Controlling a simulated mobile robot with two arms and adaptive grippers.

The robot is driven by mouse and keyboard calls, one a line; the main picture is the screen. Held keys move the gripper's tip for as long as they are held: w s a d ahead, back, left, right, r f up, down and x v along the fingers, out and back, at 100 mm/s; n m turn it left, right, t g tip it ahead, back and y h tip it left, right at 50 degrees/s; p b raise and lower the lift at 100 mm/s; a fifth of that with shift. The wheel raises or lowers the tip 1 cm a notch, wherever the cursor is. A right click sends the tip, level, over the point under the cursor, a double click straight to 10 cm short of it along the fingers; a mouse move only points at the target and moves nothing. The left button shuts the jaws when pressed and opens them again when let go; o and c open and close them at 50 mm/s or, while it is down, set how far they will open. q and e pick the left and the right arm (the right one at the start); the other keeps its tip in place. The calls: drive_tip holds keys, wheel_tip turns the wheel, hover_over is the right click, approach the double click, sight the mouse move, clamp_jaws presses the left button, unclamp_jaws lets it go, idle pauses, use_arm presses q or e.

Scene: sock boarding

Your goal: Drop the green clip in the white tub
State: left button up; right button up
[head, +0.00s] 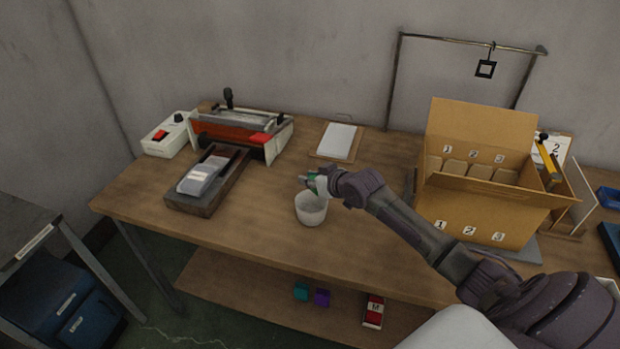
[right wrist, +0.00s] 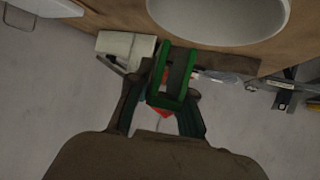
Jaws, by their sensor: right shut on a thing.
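The white tub (head: 311,210) stands upright on the wooden table near its front edge. Its rim and inside also show at the top of the right wrist view (right wrist: 220,14). My right gripper (head: 312,182) is just above the back rim of the tub in the head view. It is shut on the green clip (right wrist: 172,80), which shows between its fingers (right wrist: 165,100) in the right wrist view. I cannot tell from these views whether the clip is directly over the opening. My left gripper is not in view.
An open cardboard box (head: 485,185) stands to the right. A clipboard with paper (head: 338,141) lies behind. Table around the tub is clear.

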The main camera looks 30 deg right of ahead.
drive_tip(key=o, duration=0.8)
drive_tip(key=shift+o, duration=0.2)
drive_tip(key=shift+s, duration=0.1)
drive_tip(key=v, duration=1.2)
